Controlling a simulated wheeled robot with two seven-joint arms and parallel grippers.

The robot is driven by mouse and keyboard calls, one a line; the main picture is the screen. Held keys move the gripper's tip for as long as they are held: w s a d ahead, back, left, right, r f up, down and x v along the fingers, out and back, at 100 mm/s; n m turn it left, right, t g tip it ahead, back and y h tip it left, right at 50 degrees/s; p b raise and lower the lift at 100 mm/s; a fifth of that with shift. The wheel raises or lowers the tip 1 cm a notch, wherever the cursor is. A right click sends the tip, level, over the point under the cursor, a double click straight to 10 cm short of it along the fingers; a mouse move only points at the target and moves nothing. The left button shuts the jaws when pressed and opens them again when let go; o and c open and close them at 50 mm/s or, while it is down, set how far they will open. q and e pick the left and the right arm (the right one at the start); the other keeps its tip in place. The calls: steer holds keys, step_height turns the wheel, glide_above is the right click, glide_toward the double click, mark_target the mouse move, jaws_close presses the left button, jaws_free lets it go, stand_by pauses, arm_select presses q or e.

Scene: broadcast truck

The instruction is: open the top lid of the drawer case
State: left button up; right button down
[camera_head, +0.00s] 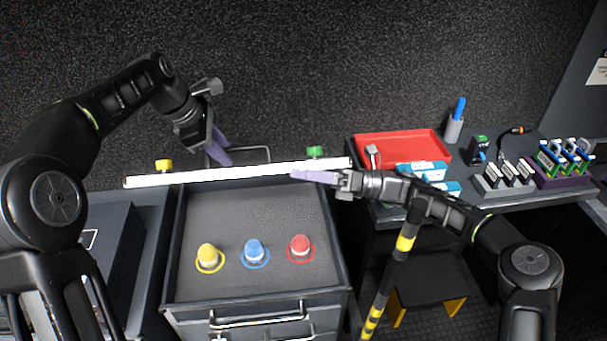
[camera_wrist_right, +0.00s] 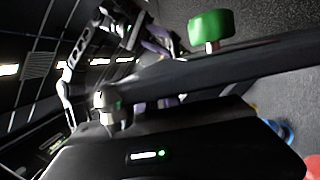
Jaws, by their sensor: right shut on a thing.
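The drawer case (camera_head: 335,240) stands in the middle of the head view. Its top shows a recessed grey surface inside a raised rim. A long white bar (camera_head: 240,173) crosses above its far part, slightly tilted; I cannot tell whether it is the lid's edge seen edge-on. My right gripper (camera_head: 315,177) is shut on this bar near its right end. My left gripper (camera_head: 218,155) points down at the bar's far side, left of middle; its jaw gap cannot be made out. A green knob (camera_head: 315,152) shows behind the bar, also in the right wrist view (camera_wrist_right: 210,27). A yellow knob (camera_head: 164,165) is further left.
Yellow (camera_head: 207,255), blue (camera_head: 254,251) and red (camera_head: 300,247) knobs stand on the case's grey surface. To the right, a bench holds a red tray (camera_head: 400,146) and several small items. A striped pole (camera_head: 400,255) stands right of the case.

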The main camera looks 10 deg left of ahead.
arm_select(q)
steer(key=shift+s+f, duration=0.2)
steer(key=shift+s, duration=0.15)
arm_select(e)
steer(key=shift+w+r+t, duration=0.3)
steer(key=shift+w+r, duration=0.1)
arm_select(q)
steer(key=v, duration=0.7)
steer(key=shift+w+a+r, duration=0.1)
steer(key=shift+a, duration=0.05)
steer(key=shift+r, duration=0.25)
steer(key=shift+w, duration=0.15)
arm_select(e)
steer(key=shift+s+a+f, duration=0.1)
steer(key=shift+s+f, duration=0.1)
steer(key=shift+s, duration=0.05)
arm_select(q)
steer(key=shift+r, duration=0.1)
